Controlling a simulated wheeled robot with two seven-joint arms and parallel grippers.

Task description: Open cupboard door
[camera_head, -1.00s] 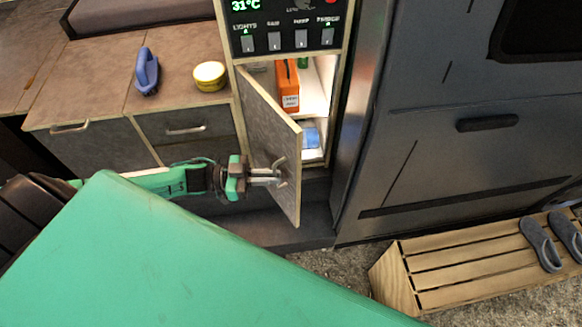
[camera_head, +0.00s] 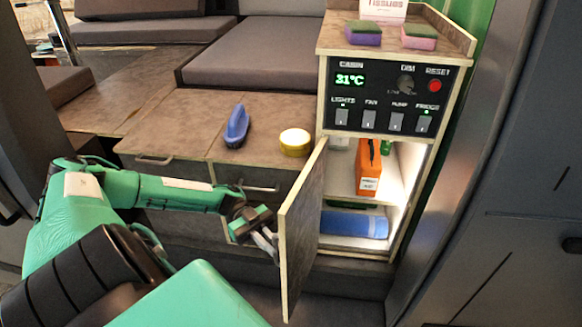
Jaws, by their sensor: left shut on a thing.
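The cupboard door (camera_head: 303,232) stands open, swung out to the left from the cupboard under the control panel. My left gripper (camera_head: 268,243) is at the door's outer face, on its left side, near the free edge. It is shut on the door's handle, which the gripper and door mostly hide. Inside the lit cupboard are an orange box (camera_head: 368,168) on the upper shelf and a blue roll (camera_head: 354,225) on the lower one. My right gripper is not in view.
A control panel (camera_head: 388,96) is above the cupboard. A blue brush-like thing (camera_head: 237,127) and a yellow-rimmed tin (camera_head: 295,142) sit on the counter left of it. Two sponges and a tissue box (camera_head: 383,10) are on top. A dark van door (camera_head: 520,190) is at right.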

